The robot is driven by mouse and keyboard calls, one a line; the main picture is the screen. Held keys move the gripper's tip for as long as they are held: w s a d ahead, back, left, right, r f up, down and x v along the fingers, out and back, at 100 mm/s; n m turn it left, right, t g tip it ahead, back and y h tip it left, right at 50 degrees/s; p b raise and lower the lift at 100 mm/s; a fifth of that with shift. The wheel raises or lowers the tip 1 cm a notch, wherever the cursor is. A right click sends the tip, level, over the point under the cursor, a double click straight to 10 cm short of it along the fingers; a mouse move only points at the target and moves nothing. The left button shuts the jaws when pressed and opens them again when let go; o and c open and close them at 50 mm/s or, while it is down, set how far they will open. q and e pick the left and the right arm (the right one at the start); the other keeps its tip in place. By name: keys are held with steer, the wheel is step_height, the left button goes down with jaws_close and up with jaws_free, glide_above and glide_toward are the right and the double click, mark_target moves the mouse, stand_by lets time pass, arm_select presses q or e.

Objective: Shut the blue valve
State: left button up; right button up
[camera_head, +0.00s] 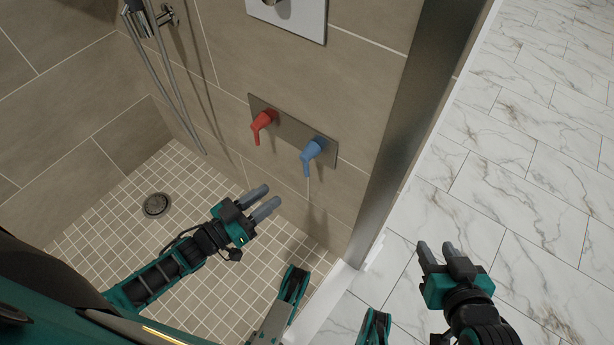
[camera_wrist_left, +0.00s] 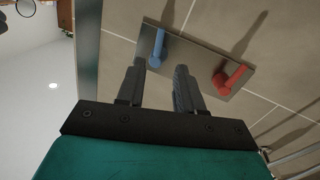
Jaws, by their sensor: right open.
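The blue valve (camera_head: 311,153) is a lever handle on a metal plate on the tiled shower wall. In the head view its lever points downward and slightly left. It also shows in the left wrist view (camera_wrist_left: 158,47), just beyond the fingertips. My left gripper (camera_head: 271,195) is open and empty, below and left of the blue valve and apart from it. In the left wrist view its fingers (camera_wrist_left: 158,72) are spread with nothing between them. My right gripper (camera_head: 437,250) is open and empty over the marble floor, right of the shower's edge.
A red valve (camera_head: 262,122) sits on the same plate (camera_head: 286,129), left of the blue one. A metal-edged wall end (camera_head: 392,150) stands right of the valves. A shower hose (camera_head: 172,85) hangs at the upper left. A drain (camera_head: 156,204) lies in the tiled floor.

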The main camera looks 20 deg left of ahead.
mark_target(306, 170)
arm_select(q)
steer(key=b+x, duration=0.2)
steer(key=x, duration=1)
steer(key=shift+w+d+b, duration=0.1)
steer(key=shift+w+b, duration=0.05)
steer(key=shift+b, duration=0.15)
steer(key=c, duration=0.6)
jaws_close()
